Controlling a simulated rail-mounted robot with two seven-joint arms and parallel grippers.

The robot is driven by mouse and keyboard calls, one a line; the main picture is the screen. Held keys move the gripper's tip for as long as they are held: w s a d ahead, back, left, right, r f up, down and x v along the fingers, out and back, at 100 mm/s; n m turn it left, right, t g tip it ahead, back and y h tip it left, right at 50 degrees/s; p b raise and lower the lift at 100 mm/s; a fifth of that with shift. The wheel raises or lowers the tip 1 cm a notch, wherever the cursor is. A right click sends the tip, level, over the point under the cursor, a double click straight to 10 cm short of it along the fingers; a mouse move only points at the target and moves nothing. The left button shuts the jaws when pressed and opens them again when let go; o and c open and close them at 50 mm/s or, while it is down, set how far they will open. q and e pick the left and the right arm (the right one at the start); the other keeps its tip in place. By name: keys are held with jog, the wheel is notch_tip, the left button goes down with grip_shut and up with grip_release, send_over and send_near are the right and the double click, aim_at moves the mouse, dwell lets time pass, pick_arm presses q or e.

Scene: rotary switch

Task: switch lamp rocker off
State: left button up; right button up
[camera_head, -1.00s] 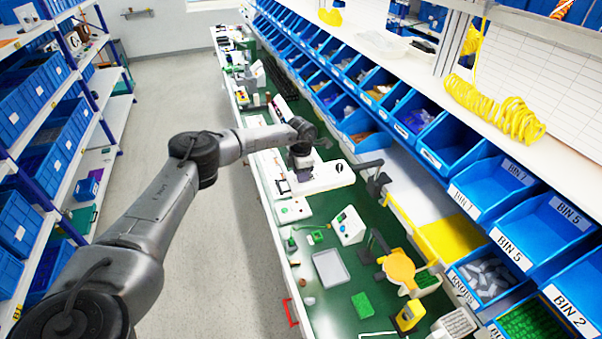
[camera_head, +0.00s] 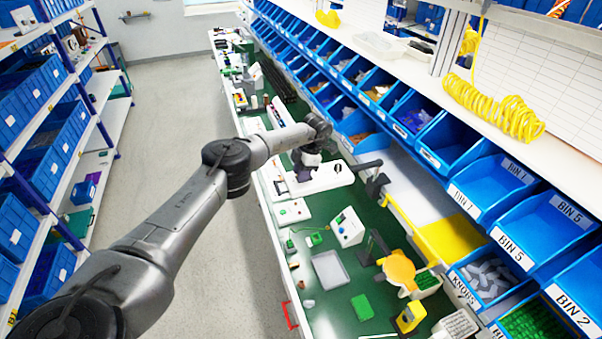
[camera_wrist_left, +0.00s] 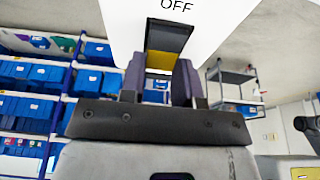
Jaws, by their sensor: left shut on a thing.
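In the left wrist view, a dark rocker (camera_wrist_left: 169,37) with a yellow lower part sits in a white panel (camera_wrist_left: 222,17) marked OFF. My left gripper (camera_wrist_left: 160,72) has its two fingers on either side of the rocker, shut on it. In the head view, my left gripper (camera_head: 303,173) is at the white unit (camera_head: 328,177) on the green bench. The rocker is hidden there, and its exact contact with the fingers is hard to see. My right gripper is in neither current view.
Blue bins (camera_head: 447,138) line the bench's right side. A white sloped box (camera_head: 347,227), a grey tray (camera_head: 330,268) and a yellow round part (camera_head: 398,269) stand nearer on the bench (camera_head: 350,325). The aisle floor (camera_head: 185,110) on the left is clear.

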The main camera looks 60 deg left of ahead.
pick_arm(q)
jog(key=o, duration=0.9)
jog(key=shift+r, duration=0.1)
jog(key=shift+w+r, duration=0.15)
jog(key=shift+r, duration=0.1)
jog(key=shift+b+v, duration=1.7)
jog(key=shift+v, duration=4.85)
